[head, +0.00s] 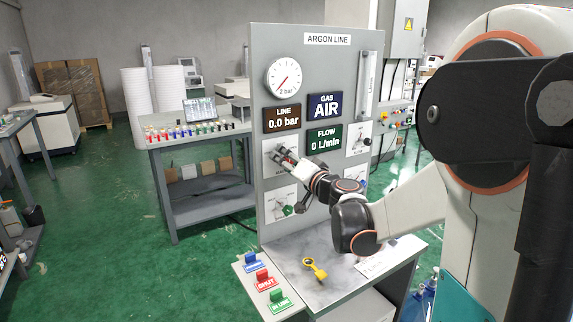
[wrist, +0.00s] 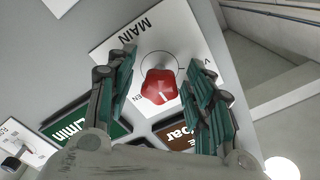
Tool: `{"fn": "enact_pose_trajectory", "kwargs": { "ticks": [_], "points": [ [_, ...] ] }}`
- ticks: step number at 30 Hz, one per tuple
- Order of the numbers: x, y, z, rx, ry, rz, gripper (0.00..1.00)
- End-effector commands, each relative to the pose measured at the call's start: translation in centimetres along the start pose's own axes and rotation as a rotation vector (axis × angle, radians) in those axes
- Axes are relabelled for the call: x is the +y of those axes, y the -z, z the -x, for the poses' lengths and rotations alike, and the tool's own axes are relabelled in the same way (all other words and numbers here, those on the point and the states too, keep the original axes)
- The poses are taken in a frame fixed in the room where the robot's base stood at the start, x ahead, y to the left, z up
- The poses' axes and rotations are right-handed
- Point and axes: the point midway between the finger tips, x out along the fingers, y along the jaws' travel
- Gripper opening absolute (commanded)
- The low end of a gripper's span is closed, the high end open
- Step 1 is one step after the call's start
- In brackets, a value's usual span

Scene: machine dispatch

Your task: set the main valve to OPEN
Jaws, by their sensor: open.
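The main valve is a red knob (wrist: 160,86) on a white plate marked MAIN (wrist: 115,48) in the wrist view. A pale mark shows on the knob's lower end, and the plate's other lettering is partly hidden, with "EN" readable beside the knob. My gripper (wrist: 160,75) is open, with one green-padded finger on each side of the knob; I cannot tell whether either touches it. In the head view my gripper (head: 284,156) is at the upper left valve plate (head: 270,146) of the grey ARGON LINE panel (head: 262,70), hiding most of that valve.
A pressure gauge (head: 284,78) and LINE 0.0 bar, GAS AIR and FLOW 0 L/min displays sit above. Another valve with a green knob (head: 288,210) is below.

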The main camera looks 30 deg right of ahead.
Motion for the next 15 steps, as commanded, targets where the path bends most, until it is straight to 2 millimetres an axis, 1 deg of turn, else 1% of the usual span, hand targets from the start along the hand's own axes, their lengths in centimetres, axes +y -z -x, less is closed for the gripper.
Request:
{"fn": "enact_pose_trajectory", "kwargs": {
  "ticks": [7, 8, 9, 11, 12, 13, 14, 15],
  "points": [
    [-0.01, 0.02, -0.09, 0.0, 0.0, 0.0, 0.48],
    [-0.01, 0.02, -0.09, 0.0, 0.0, 0.0, 0.46],
    [-0.01, 0.02, -0.09, 0.0, 0.0, 0.0, 0.37],
    [0.0, 0.02, -0.08, 0.0, 0.0, 0.0, 0.23],
    [0.0, 0.02, -0.08, 0.0, 0.0, 0.0, 0.14],
    [0.0, 0.02, -0.07, 0.0, 0.0, 0.0, 0.07],
    [0.0, 0.02, -0.07, 0.0, 0.0, 0.0, 0.03],
    [0.0, 0.02, -0.07, 0.0, 0.0, 0.0, 0.03]
  ]
}}
